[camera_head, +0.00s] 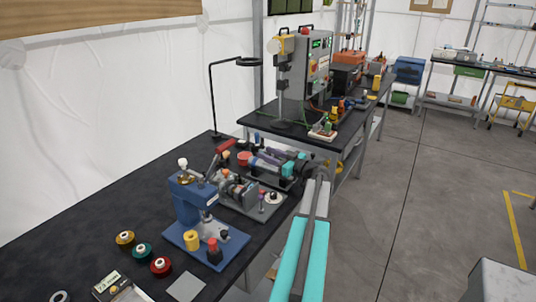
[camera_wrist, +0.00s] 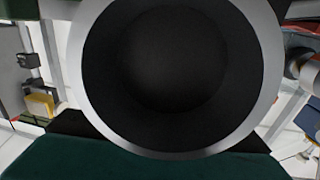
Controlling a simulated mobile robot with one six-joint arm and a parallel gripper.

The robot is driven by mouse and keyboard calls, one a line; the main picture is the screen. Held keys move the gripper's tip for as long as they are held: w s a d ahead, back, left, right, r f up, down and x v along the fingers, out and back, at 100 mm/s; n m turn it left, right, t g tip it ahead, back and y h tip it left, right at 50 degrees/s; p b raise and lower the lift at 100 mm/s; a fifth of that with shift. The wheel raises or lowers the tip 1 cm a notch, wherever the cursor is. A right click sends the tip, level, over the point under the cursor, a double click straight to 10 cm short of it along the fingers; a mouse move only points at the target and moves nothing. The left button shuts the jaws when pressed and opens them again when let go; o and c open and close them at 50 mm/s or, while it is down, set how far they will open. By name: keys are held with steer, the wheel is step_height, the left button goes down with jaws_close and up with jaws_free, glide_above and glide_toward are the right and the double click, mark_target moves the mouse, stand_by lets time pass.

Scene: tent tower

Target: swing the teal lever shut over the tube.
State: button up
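My arm reaches over the right edge of the black bench in the head view. Its end, where my gripper (camera_head: 270,160) appears to be, is small and crowded among dark and purplish parts, so its opening is unclear. Small teal parts (camera_head: 289,168) show there; I cannot tell whether they belong to the lever or to my wrist. I cannot pick out the tube for certain. In the wrist view a large black round face with a silver rim (camera_wrist: 72,75) fills the middle and hides what lies beyond. A dark green surface (camera_wrist: 150,167) runs along the bottom.
Several spools (camera_head: 142,251) lie in front. A thin black stand (camera_head: 211,95) rises behind. Open floor (camera_head: 430,210) lies to the right.

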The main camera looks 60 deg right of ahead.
jaws_close()
steer(key=shift+s+d+f+h+b, duration=0.1)
steer(key=shift+s+f+h+b, duration=0.15)
steer(key=shift+b, duration=0.35)
steer(key=shift+w+m+h+b, duration=0.1)
steer(key=shift+m+h+b, duration=0.15)
steer(key=shift+m+b, duration=0.05)
